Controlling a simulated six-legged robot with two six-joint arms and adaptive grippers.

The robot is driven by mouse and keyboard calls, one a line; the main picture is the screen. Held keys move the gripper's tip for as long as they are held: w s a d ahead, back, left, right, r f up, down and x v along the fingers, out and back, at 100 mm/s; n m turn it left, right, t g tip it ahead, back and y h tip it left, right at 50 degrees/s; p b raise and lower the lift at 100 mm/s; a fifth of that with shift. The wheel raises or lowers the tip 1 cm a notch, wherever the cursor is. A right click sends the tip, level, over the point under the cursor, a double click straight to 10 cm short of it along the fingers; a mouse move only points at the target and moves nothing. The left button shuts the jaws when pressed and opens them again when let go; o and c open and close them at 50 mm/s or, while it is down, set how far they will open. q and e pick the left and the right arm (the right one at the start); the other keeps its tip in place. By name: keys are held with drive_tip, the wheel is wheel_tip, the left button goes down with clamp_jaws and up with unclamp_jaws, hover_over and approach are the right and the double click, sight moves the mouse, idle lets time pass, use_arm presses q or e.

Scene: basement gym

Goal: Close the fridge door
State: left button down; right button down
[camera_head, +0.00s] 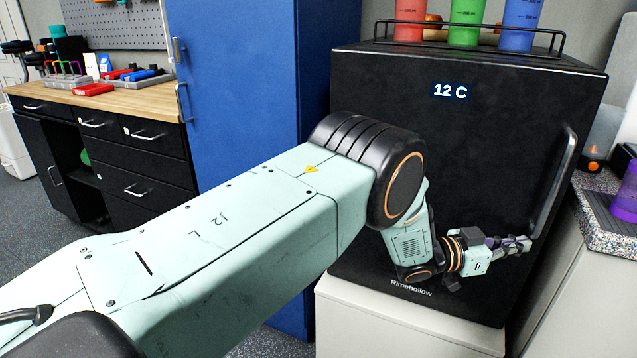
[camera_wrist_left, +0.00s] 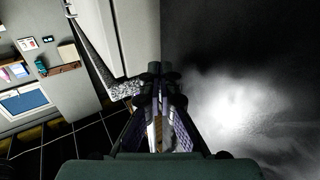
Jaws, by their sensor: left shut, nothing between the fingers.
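The black fridge (camera_head: 470,50) stands on a pale cabinet, with a "12 C" display and "Rimehollow" lettering on its door (camera_head: 475,150). The door looks flush or nearly flush with the body; I cannot make out a gap. Its upright handle (camera_head: 555,180) is on the right side. My left gripper (camera_head: 527,243) is shut and empty, in front of the door's lower right, by the handle's lower end. I cannot tell whether it touches. In the left wrist view the shut fingers (camera_wrist_left: 160,125) are beside the dark door surface (camera_wrist_left: 240,110). My right gripper is not in view.
Red, green and blue cups (camera_head: 466,22) stand inside a rail on top of the fridge. A tall blue cabinet (camera_head: 240,80) is to its left. A speckled counter (camera_head: 612,222) with a purple cup (camera_head: 625,195) is close on the right. A workbench (camera_head: 130,103) is at far left.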

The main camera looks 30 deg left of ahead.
use_arm(q)
drive_tip(key=shift+w+r+t+b, duration=0.15)
drive_tip(key=shift+w+t+b, duration=0.15)
drive_tip(key=shift+w, duration=0.5)
drive_tip(key=shift+w+r, duration=0.15)
drive_tip(key=shift+r, duration=0.05)
idle(0.3)
